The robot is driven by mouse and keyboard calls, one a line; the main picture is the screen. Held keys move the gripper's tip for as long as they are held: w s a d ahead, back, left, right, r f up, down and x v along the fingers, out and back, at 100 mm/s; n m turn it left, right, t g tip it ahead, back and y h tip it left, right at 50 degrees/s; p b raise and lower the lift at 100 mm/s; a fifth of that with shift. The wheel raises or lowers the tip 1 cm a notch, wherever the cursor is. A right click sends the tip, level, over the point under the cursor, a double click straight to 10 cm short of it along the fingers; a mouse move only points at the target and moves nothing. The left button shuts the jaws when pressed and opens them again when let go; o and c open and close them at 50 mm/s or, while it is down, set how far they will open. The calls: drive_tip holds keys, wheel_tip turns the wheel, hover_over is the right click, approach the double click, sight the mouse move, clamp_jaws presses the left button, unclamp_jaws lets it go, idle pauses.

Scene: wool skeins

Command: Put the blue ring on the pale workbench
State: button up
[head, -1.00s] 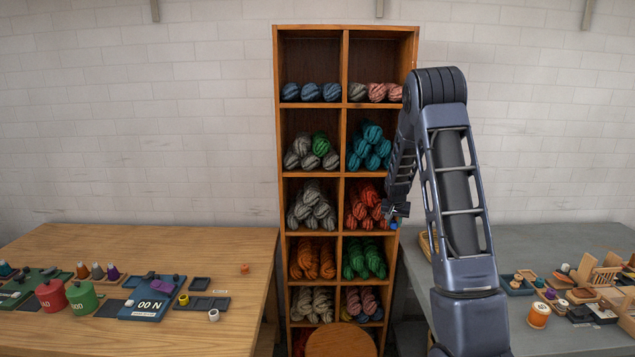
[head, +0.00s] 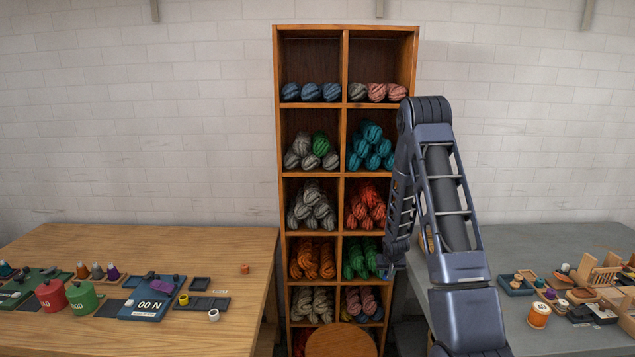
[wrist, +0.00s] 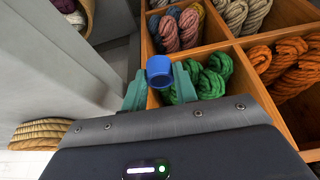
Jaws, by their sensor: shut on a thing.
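The blue ring (wrist: 160,70) is held between the teal fingertips of my gripper (wrist: 161,84) in the wrist view, off any surface. In the head view my gripper (head: 386,268) is in front of the lower right of the shelf, by the compartment with green skeins. The ring is too small to make out there. A pale wooden workbench (head: 200,248) stands at the left, and its right front area is mostly bare. A grey workbench (head: 545,240) stands at the right, partly behind my arm.
The wooden shelf (head: 344,60) holds wool skeins in its compartments. A round stool (head: 340,342) stands before it. The left bench carries a blue box (head: 146,310), red and green canisters and small rings. The grey bench has spools and wooden items at its right. Baskets (wrist: 40,135) show in the wrist view.

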drive_tip(key=w+a+r+n, duration=0.2)
drive_tip(key=a+r, duration=0.1)
drive_tip(key=a, duration=1.6)
wheel_tip(320, 180, up, 19)
drive_tip(key=n+y, duration=0.2)
drive_tip(key=n, duration=0.1)
hover_over(196, 316)
drive_tip(key=s, duration=0.1)
drive_tip(key=f, duration=1.9)
drive_tip(key=shift+s+d+f, duration=0.15)
drive_tip(key=shift+d+f, duration=0.1)
drive_tip(key=shift+f, duration=0.05)
drive_tip(key=o, duration=1)
drive_tip(key=shift+f, duration=0.1)
